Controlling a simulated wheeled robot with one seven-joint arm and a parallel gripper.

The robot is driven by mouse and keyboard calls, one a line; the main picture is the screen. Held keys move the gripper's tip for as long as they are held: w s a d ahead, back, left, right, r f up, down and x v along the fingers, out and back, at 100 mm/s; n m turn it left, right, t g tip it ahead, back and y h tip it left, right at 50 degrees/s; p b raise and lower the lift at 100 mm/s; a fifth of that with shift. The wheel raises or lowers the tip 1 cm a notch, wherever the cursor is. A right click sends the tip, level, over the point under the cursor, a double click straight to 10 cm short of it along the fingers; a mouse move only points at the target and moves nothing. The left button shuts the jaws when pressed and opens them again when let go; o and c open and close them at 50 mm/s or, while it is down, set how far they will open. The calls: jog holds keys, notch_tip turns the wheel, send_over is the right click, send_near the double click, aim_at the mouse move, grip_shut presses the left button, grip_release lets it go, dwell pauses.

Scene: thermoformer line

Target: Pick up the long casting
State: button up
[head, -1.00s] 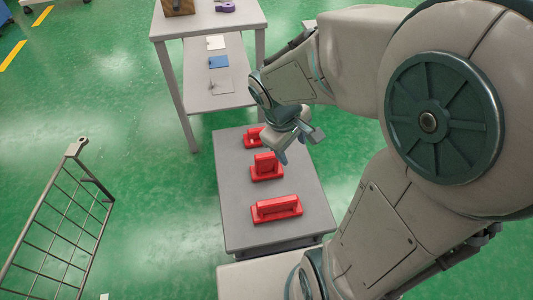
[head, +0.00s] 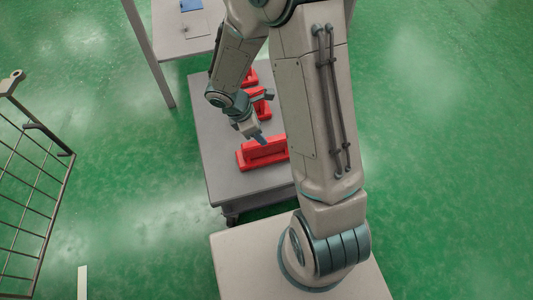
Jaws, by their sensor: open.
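The long casting (head: 250,157) is red, with a raised bar on a flat base. It lies nearest me on a grey cart top (head: 222,186), and its right end is hidden behind my arm. My gripper (head: 265,120) is open and empty, pointing down just beyond the long casting. One finger shows in front of the casting's raised bar from this view. I cannot tell whether it touches.
Two other red castings (head: 262,106) stand farther back on the cart, partly hidden by my arm. A grey table (head: 181,47) with flat items is behind. A wire rack (head: 38,180) stands at left. Green floor lies open between rack and cart.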

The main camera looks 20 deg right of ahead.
aim_at(266, 149)
jog(key=b+x, duration=0.1)
jog(key=x, duration=0.3)
jog(key=b+x, duration=0.2)
jog(key=x, duration=0.1)
jog(key=b+x, duration=0.1)
jog(key=x, duration=0.1)
jog(key=shift+a+f, duration=0.25)
jog(key=shift+r, duration=0.15)
grip_shut()
